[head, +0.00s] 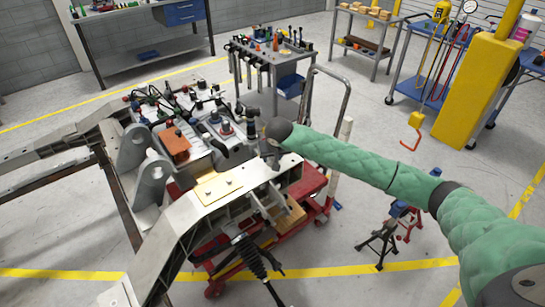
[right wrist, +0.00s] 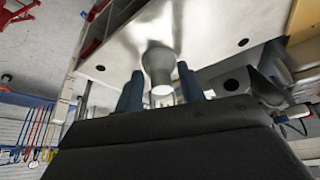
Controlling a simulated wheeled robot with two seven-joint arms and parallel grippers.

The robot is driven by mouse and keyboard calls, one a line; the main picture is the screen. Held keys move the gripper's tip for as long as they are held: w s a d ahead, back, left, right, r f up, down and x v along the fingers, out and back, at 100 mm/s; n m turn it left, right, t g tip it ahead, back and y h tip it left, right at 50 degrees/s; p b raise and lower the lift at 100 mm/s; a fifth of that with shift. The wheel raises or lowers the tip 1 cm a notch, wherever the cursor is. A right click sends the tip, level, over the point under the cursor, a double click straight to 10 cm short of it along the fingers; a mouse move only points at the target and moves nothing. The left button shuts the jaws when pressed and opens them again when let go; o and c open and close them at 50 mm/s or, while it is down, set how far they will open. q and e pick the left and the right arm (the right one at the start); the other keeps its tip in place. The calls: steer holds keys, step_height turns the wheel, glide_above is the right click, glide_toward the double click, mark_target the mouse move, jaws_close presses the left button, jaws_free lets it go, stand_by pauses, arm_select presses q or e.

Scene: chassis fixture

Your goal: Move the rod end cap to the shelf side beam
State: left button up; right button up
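My right gripper (head: 272,157) is at the upper end of the grey metal side beam (head: 212,215), close above it. In the right wrist view, its two blue fingers (right wrist: 160,92) stand apart. A short pale grey cylindrical piece (right wrist: 158,66), which looks like the rod end cap, shows between them against the beam's metal face (right wrist: 205,35). Narrow gaps seem to show on both sides of it. Whether the piece touches the beam cannot be told. In the head view the piece is too small or hidden to make out. My left gripper is not in view.
A red wheeled stand (head: 310,185) sits under the chassis. An orange box (head: 175,146) and several mechanical parts crowd the chassis. A tool cart (head: 272,58) stands behind, a yellow post (head: 480,85) at right. Small stands (head: 378,243) are on the floor. Open floor lies at lower right.

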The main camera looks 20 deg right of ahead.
steer(key=o, duration=0.4)
steer(key=shift+r, duration=0.15)
